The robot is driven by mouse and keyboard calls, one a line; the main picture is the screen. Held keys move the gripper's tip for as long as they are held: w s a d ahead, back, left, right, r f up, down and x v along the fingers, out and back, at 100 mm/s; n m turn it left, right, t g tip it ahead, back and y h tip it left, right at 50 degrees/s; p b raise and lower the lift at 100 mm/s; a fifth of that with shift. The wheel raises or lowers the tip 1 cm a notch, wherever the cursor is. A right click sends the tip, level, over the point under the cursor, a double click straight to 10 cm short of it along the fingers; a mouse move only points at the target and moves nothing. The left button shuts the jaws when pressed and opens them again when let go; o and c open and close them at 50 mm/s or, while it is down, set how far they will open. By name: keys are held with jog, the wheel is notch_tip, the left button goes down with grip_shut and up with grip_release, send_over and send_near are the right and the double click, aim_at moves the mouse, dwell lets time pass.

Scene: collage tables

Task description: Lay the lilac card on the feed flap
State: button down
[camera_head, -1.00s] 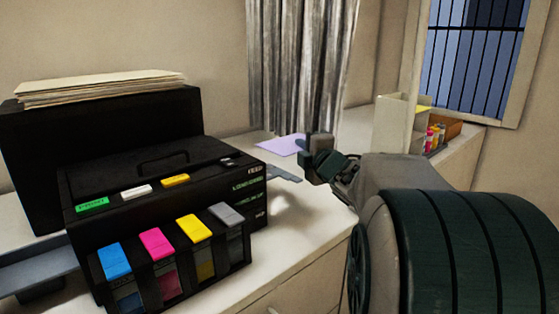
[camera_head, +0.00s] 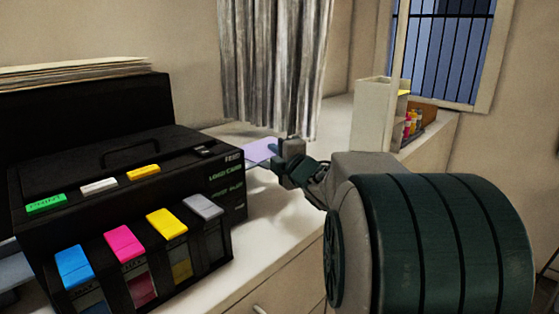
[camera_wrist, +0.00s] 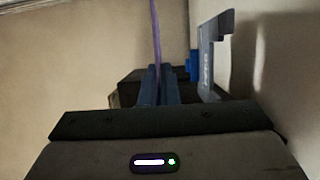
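The lilac card (camera_head: 260,151) is a thin flat sheet at the right side of the black printer (camera_head: 130,180). My gripper (camera_head: 284,152) is at the card's right end. In the wrist view my gripper's blue fingers (camera_wrist: 158,85) are close together on the card (camera_wrist: 155,40), which shows edge-on as a thin purple strip. A blue-grey panel (camera_wrist: 211,60), which looks like the feed flap, stands beside the card there, with a gap between them. In the head view the card covers the flap's area, so I cannot tell whether they touch.
Coloured cartridges (camera_head: 125,243) line the printer's front. A grey curtain (camera_head: 277,70) hangs behind the card. A pale box (camera_head: 372,115) and a brown holder with small bottles (camera_head: 420,118) stand at the back right. The white counter (camera_head: 262,236) is clear before my gripper.

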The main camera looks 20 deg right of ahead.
jog(key=shift+f, duration=0.45)
jog(key=w+f+b, duration=0.1)
jog(key=w, duration=0.1)
jog(key=w+a+f+b, duration=0.1)
jog(key=f+b, duration=0.1)
jog(key=w+a+f+b, duration=0.1)
jog(key=w+f, duration=0.1)
jog(key=shift+w+a+b, duration=0.1)
jog(key=shift+w+b, duration=0.2)
jog(key=shift+b, duration=0.05)
jog(key=shift+f+b, duration=0.75)
jog(key=shift+b, duration=0.25)
jog(key=c, duration=1.6)
grip_release()
jog(key=shift+s, duration=0.1)
jog(key=s, duration=1.3)
jog(key=shift+d, duration=0.35)
jog(key=shift+s, duration=0.35)
